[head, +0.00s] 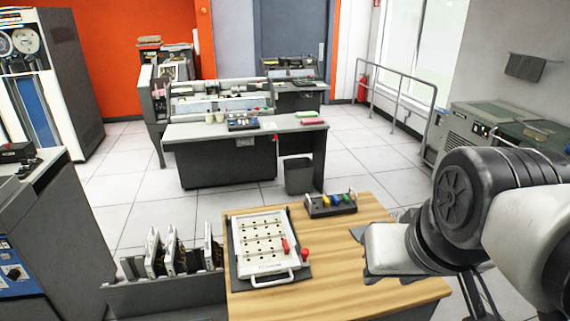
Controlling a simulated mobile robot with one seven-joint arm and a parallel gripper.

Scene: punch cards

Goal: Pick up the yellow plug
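The yellow plug (346,198) stands in a small dark holder (318,212) at the back of the wooden table. It is small in the head view, towards the right end of a row with a green plug (325,200) and a blue plug (336,201). My arm (455,205) reaches in from the right, over the table's right side and to the right of the holder.
A white plugboard panel (262,243) with a handle and red plugs lies on the wooden table (345,275), left of the holder. A rack of upright boards (170,258) stands left of it. The table's front right is clear. A grey desk (245,133) stands farther back.

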